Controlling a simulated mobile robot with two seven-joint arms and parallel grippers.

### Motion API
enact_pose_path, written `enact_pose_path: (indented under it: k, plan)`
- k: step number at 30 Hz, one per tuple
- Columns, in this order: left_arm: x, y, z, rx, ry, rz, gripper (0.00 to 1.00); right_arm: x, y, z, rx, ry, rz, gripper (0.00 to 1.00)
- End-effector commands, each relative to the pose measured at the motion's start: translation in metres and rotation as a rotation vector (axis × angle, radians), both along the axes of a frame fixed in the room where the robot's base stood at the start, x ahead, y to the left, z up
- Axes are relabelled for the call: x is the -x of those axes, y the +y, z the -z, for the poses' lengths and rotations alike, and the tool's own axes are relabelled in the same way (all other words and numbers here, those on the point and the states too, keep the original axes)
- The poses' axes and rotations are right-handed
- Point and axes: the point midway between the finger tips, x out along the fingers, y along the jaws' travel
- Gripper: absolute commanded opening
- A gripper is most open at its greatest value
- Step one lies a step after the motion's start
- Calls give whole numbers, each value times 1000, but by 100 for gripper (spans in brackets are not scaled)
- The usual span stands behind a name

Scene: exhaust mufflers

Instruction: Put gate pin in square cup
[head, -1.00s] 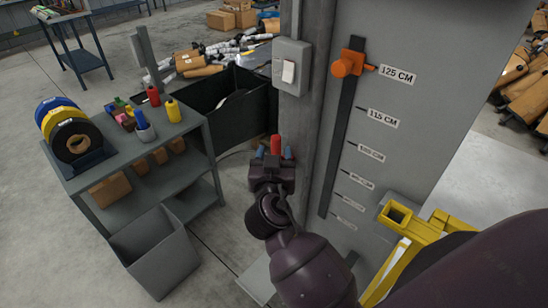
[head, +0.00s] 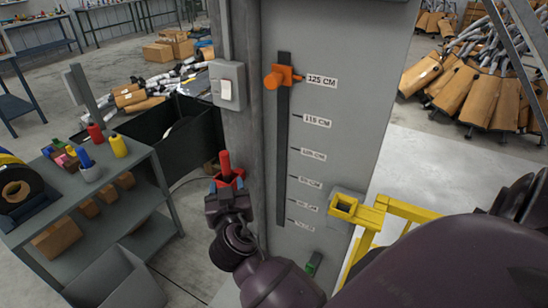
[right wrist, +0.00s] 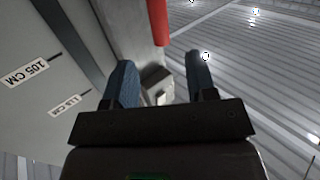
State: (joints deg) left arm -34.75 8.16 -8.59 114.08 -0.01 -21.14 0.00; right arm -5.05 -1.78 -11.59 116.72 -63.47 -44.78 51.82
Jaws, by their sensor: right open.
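A red upright pin (head: 225,161), which looks like the gate pin, shows at the left side of the grey post. Its lower end meets a red piece (head: 236,178) partly hidden by my gripper. My right gripper (head: 227,184) is open, its blue fingertips on either side of the red piece in the head view. In the right wrist view the red pin (right wrist: 157,22) shows beyond and between the open fingers (right wrist: 160,75); contact is not clear. The hollow yellow square cup (head: 345,204) is on the panel's right side, by a yellow frame. My left gripper is not seen.
A grey panel (head: 345,125) with height labels and an orange slider (head: 275,78) stands right of the pin. A switch box (head: 227,90) is above it. A shelf (head: 115,175) and black bin (head: 180,125) stand left. A small green thing (head: 314,263) is low on the panel.

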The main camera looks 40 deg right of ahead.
Motion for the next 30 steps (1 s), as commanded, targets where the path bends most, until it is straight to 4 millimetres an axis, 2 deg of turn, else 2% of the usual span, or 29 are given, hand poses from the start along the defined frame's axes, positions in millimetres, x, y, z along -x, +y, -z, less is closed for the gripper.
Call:
enact_pose_path:
  k: [1,5,9,12,15,18,21,25,30]
  plan:
    - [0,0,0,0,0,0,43,7,-3,20,4,54,-28,51]
    - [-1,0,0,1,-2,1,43,34,-8,77,7,208,-145,51]
    - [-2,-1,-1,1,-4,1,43,75,-11,133,-5,345,-277,51]
    - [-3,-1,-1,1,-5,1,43,108,-14,165,-20,413,-360,51]
    - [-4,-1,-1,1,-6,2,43,140,-17,188,-38,457,-424,51]
    - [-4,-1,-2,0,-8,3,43,165,-20,203,-53,482,-466,51]
    - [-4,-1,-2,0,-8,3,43,182,-22,212,-64,494,-488,51]
    - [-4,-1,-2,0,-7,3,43,190,-23,215,-69,497,-499,51]
    - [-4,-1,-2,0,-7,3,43,191,-23,215,-69,497,-500,51]
